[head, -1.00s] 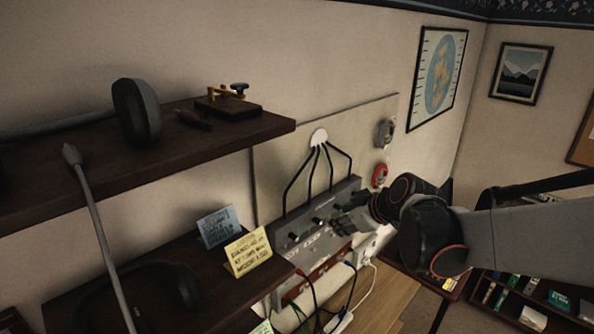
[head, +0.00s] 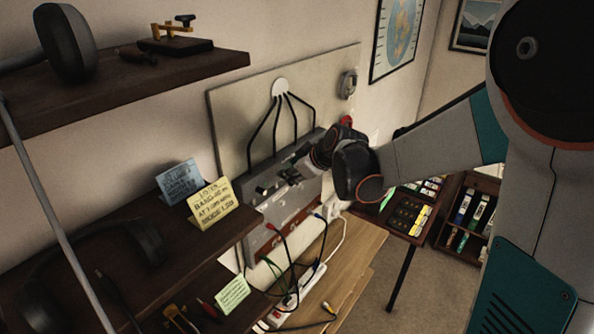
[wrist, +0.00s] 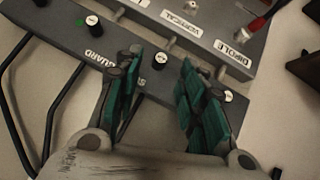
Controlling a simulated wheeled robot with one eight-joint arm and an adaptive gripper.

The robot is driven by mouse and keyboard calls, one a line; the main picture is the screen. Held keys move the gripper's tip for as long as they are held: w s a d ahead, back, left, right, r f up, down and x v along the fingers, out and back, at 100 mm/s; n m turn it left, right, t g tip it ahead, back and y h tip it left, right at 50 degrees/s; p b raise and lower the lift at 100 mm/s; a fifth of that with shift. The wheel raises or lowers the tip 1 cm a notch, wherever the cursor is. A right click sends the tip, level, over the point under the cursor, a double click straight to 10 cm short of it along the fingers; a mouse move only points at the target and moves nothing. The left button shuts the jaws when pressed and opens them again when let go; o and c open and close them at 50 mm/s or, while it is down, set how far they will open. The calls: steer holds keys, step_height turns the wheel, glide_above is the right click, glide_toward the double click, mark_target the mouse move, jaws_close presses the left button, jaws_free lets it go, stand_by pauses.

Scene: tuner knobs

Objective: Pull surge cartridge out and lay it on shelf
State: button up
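I cannot pick out the surge cartridge for certain in either view. The grey tuner box (head: 285,210) stands against the wall board, with knobs and labels on it. My gripper (head: 289,172) is at its top edge. In the wrist view my gripper (wrist: 161,66) is open, its teal-padded fingers apart over the box (wrist: 205,52). A black knob (wrist: 159,60) lies between the fingertips; contact is not clear. Another knob (wrist: 91,20) is to the left, beside a "GUARD" label. The dark lower shelf (head: 218,238) is left of the box.
A blue card (head: 179,181) and a yellow card (head: 212,203) stand on the lower shelf, with a headset (head: 140,240) nearby. The upper shelf (head: 185,72) holds a telegraph key (head: 175,42). Black cables rise behind the box; coloured cables and a power strip (head: 300,296) lie below it.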

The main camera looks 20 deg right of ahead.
steer(key=shift+b+x, duration=0.4)
steer(key=shift+x, duration=1)
jaws_close()
steer(key=shift+s+d, duration=0.1)
steer(key=shift+s, duration=0.05)
steer(key=shift+s+d, duration=0.35)
steer(key=shift+s, duration=0.05)
steer(key=shift+s, duration=0.1)
steer(key=shift+s+d, duration=0.3)
steer(key=shift+s, duration=0.1)
steer(key=shift+s+d, duration=0.1)
steer(key=shift+s, duration=0.05)
steer(key=shift+s+d, duration=0.25)
